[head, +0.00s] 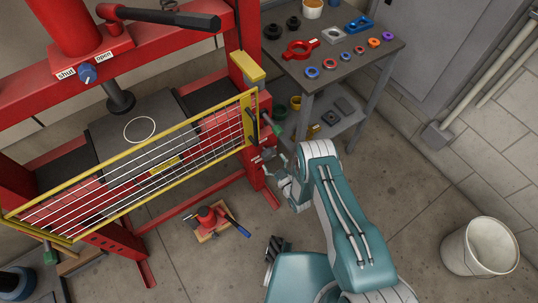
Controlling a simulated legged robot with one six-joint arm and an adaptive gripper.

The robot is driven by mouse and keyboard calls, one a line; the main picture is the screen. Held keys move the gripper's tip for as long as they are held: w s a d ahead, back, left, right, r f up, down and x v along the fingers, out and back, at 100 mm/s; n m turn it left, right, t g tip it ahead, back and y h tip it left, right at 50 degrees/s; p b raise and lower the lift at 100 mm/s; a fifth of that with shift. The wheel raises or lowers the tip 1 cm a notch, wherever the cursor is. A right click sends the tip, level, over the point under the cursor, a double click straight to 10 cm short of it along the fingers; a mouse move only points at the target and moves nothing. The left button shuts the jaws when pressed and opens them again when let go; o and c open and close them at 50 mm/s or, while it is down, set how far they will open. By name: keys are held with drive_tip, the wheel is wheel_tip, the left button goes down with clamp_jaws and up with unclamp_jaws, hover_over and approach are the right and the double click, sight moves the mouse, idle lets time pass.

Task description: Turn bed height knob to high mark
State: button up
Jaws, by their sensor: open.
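A red press frame with a flat grey bed (108,130) fills the left side of the head view. I cannot make out a bed height knob or a high mark; small dark fittings on the right red post (262,187) are partly hidden by my gripper. A blue knob (88,74) on the upper red body sits between labels reading "shut" and "open". My gripper (271,170) is open and close to the right post, below the guard's right end. Whether it touches anything there is too small to tell.
A yellow wire guard (150,166) spans the press front. A grey table (325,58) with coloured rings and parts stands at the back right. A red jack (208,219) lies on the floor near the press. A white bucket (479,248) stands at right; the floor between is clear.

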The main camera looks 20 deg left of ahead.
sight(270, 156)
drive_tip(key=shift+x, duration=1.65)
drive_tip(key=c, duration=0.8)
